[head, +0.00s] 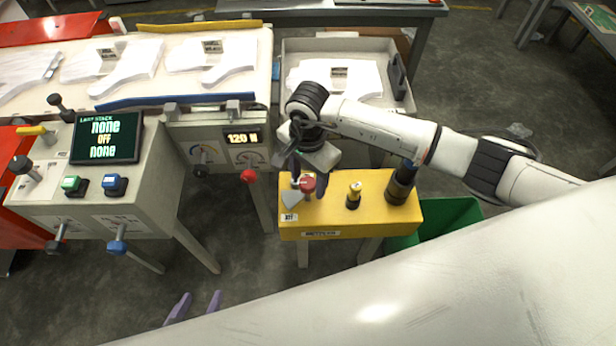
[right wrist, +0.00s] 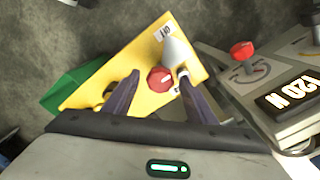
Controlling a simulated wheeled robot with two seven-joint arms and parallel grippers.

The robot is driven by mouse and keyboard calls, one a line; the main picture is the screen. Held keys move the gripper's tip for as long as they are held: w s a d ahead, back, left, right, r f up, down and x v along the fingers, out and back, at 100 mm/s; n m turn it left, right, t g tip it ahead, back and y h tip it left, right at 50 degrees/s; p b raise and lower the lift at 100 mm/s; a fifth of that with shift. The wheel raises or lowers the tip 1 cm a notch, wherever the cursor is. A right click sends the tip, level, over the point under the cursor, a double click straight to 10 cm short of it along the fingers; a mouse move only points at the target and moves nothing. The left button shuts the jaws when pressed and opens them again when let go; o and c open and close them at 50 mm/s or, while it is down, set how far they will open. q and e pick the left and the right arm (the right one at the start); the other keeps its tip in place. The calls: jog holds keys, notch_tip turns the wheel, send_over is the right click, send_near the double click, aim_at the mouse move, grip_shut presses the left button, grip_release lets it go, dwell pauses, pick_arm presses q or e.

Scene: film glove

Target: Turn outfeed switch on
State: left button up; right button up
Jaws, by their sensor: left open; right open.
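A yellow control box (head: 330,215) stands at the middle of the head view. It carries a red knob (head: 307,185), a pale cone-shaped part (head: 291,199), a yellow-topped knob (head: 354,195) and a black post (head: 402,183). No readable label tells me which is the outfeed switch. My right gripper (head: 308,179) is open over the box's left end. In the right wrist view, the red knob (right wrist: 160,79) shows between its fingers, and the pale cone (right wrist: 175,52) is just beyond; contact cannot be told. My left gripper (head: 199,295) is open and empty above the floor, low in the head view.
A grey console (head: 105,175) with a display reading OFF and several knobs stands at left. A gauge panel (head: 225,140) reading 120 N with a red knob (head: 249,176) is close left of my right gripper.

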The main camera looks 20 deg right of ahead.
jog(key=c, duration=1)
jog(key=shift+c, duration=0.2)
jog(key=shift+m, duration=0.4)
jog(key=m+b, duration=0.1)
jog(key=m, duration=0.2)
jog(key=shift+m, duration=0.4)
jog(key=m, duration=0.4)
jog(key=shift+m+b, duration=0.3)
jog(key=shift+b, duration=0.05)
jog(key=m, duration=0.8)
jog(key=shift+m, duration=0.3)
